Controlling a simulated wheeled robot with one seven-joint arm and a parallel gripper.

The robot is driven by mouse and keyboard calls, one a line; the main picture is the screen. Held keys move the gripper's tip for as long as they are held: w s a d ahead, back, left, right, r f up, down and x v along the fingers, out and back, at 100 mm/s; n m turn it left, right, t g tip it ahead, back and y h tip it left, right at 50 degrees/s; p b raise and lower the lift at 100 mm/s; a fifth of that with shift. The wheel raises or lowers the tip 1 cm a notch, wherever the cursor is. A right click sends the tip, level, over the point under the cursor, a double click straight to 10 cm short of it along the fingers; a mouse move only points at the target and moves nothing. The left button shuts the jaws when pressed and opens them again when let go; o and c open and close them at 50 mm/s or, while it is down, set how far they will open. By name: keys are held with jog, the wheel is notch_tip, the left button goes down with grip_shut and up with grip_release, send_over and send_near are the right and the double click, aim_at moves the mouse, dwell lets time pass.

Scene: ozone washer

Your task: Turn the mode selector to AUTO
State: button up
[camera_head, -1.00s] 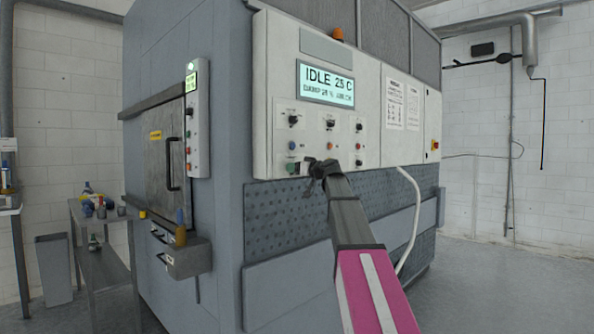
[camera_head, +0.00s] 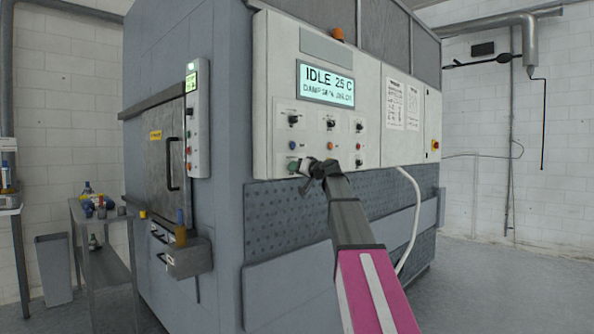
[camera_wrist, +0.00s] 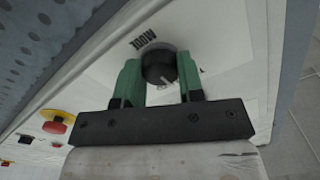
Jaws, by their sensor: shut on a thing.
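The mode selector (camera_wrist: 158,66) is a round black knob with a white pointer line, in the wrist view. A partly readable, upside-down label is beside it. The pointer slants toward the picture's lower right; I cannot read which position it marks. My gripper (camera_wrist: 159,76) has green fingers on both sides of the knob and is shut on it. In the head view my gripper (camera_head: 293,167) is at the lower left of the white control panel (camera_head: 285,60), hiding the knob there.
A red mushroom button on a yellow base (camera_wrist: 57,121) is left of the gripper in the wrist view. Small knobs and buttons lie above the gripper in the head view, under a lit display (camera_head: 326,83) reading IDLE 25 C. A white hose (camera_head: 412,210) hangs at right.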

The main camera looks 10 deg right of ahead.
jog(key=shift+m, duration=2.3)
jog(key=o, duration=0.9)
jog(key=v, duration=1)
jog(key=shift+s+d, duration=0.2)
jog(key=shift+s, duration=0.15)
jog(key=shift+f, duration=0.15)
